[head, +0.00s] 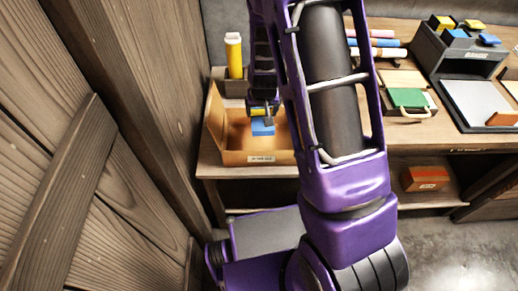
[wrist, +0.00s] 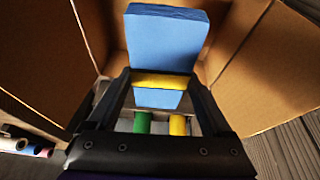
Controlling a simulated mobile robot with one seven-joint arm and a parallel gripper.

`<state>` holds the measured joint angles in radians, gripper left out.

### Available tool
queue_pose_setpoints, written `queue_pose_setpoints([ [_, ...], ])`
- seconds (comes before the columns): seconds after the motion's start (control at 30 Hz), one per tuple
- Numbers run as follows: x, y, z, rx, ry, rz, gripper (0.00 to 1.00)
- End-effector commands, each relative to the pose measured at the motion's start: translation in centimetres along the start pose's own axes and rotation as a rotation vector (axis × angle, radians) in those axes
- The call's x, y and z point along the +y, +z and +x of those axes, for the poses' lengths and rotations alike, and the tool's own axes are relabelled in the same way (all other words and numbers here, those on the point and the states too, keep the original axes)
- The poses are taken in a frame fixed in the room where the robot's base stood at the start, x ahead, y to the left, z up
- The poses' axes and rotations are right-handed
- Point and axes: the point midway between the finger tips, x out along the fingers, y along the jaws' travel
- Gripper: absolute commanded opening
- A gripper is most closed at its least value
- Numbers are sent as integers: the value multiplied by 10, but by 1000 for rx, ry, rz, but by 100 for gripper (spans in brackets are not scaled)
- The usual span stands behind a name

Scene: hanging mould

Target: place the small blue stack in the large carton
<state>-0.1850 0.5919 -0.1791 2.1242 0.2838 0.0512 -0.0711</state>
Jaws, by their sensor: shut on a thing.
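The small blue stack (head: 262,128) has a yellow band and is inside the open brown carton (head: 228,158) at the left end of the table. In the wrist view the blue stack (wrist: 165,40) stands out beyond my fingers, with its yellow band between them. My gripper (head: 264,112) points down into the carton and is shut on the stack; it also shows in the wrist view (wrist: 160,95). Brown carton walls (wrist: 250,75) surround the stack in the wrist view. I cannot tell whether the stack touches the carton floor.
A yellow cylinder (head: 234,55) stands behind the carton. To the right are rolled papers (head: 375,43), a green item with a handle (head: 408,98), a dark organiser (head: 460,58) and a grey tray (head: 478,98). An orange box (head: 425,178) sits on the lower shelf. A wooden wall (head: 130,130) is close at left.

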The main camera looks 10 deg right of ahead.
Motion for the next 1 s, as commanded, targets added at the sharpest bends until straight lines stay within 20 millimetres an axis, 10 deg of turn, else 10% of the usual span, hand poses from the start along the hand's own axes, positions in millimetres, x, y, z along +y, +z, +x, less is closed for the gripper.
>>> queue_pose_setpoints([
  [0.4, -2, 24, 86, -3, 12, 43, 25],
  [1.0, -3, 45, 139, 1, 10, 41, 25],
])
